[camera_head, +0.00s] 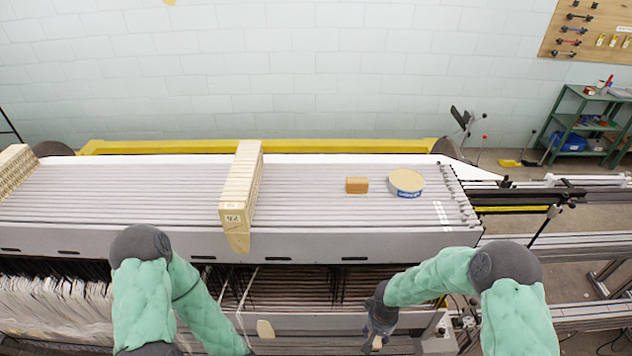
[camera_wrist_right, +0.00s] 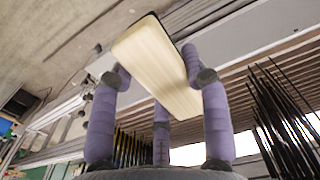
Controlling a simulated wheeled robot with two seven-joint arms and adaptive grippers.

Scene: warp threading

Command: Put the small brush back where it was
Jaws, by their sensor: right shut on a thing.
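The small brush (camera_wrist_right: 158,68) shows in the right wrist view as a pale wooden block with a dark edge, clasped between the purple fingers of my right gripper (camera_wrist_right: 160,85). In the head view my right gripper (camera_head: 379,322) is low, in front of the grey machine bed, and a small pale end of the brush (camera_head: 377,343) shows below it. The bristles are not clearly visible. My left arm reaches down at the lower left; its gripper is out of the picture.
On the grey slatted bed (camera_head: 130,190) stand an orange-brown block (camera_head: 357,185), a round blue-and-tan tin (camera_head: 406,182) and a row of pale numbered blocks (camera_head: 242,185). Dark thin rods and threads hang below the bed's front edge. A pale flat piece (camera_head: 265,328) lies lower down.

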